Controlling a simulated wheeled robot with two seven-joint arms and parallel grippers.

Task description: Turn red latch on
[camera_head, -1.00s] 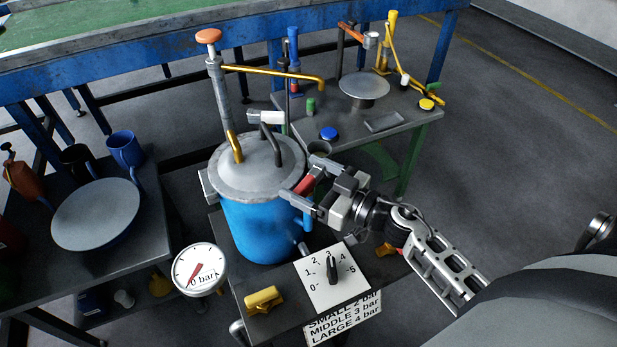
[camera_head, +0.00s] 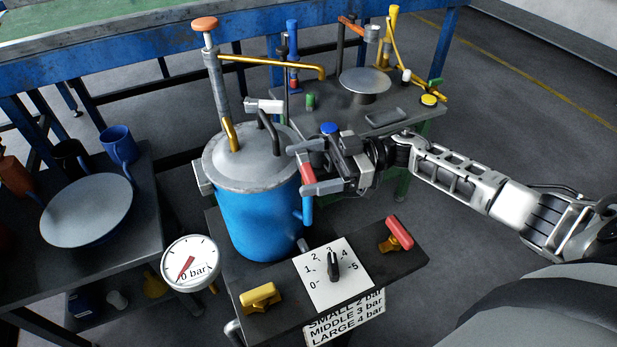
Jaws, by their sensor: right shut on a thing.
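The red latch (camera_head: 306,173) is at the right side of the blue pot (camera_head: 258,222), just under the edge of its grey lid (camera_head: 235,170). My right gripper (camera_head: 310,166) reaches in from the right and is shut on the red latch, with one finger above it and one below. The fingers hide part of the latch, and I cannot tell whether it presses on the lid. My left gripper is not in view.
A dial panel (camera_head: 350,290), a yellow handle (camera_head: 260,298) and a red-handled valve (camera_head: 397,232) are in front of the pot. A gauge (camera_head: 190,263) reads about 0 bar. A side table (camera_head: 68,270) stands left. Open floor lies right.

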